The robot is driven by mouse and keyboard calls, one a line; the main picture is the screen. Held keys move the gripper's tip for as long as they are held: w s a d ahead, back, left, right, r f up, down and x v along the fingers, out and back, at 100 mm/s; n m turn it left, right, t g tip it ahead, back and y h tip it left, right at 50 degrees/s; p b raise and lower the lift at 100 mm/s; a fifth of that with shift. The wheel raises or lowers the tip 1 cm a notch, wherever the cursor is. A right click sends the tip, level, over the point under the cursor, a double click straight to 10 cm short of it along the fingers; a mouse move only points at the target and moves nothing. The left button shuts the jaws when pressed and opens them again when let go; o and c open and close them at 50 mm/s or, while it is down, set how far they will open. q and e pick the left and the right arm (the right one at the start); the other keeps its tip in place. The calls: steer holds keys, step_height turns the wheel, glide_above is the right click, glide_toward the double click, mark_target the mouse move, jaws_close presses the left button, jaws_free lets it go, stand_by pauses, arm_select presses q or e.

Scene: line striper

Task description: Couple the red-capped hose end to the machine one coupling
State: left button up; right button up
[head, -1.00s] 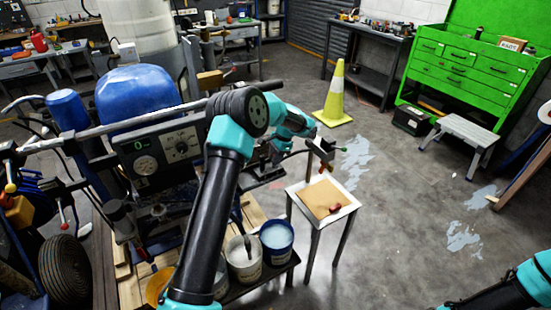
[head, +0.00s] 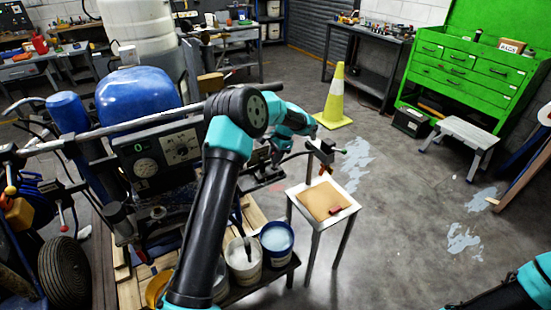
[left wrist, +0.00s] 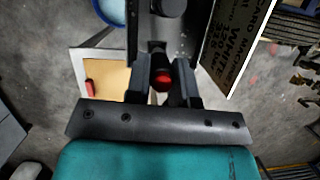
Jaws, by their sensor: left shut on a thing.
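My left gripper (left wrist: 163,88) is shut on the red-capped hose end (left wrist: 162,80); its red end shows between the two fingers in the left wrist view. My right gripper is out of view; only part of that arm shows at lower right.
A small white-edged table (head: 294,193) carries a brown pad and a small red piece (head: 337,210). Paint buckets (head: 277,238) stand beside the machine (head: 160,150). Floor near the cone (head: 336,95) is clear.

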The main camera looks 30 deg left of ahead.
arm_select(q)
steer(key=shift+r, duration=1.35)
steer(key=shift+d, duration=0.1)
steer(key=s+d+f+n+h, duration=0.1)
steer(key=s+d+f+n, duration=0.2)
steer(key=d+f, duration=0.7)
steer(key=s+d+f+n+h, duration=0.1)
steer(key=s+d+f+n, duration=0.2)
steer(key=d+f, duration=0.7)
steer(key=shift+s+d+f+n+g, duration=0.4)
steer(key=shift+s+f, duration=0.55)
steer(key=shift+s, duration=0.15)
steer(key=shift+a, duration=0.1)
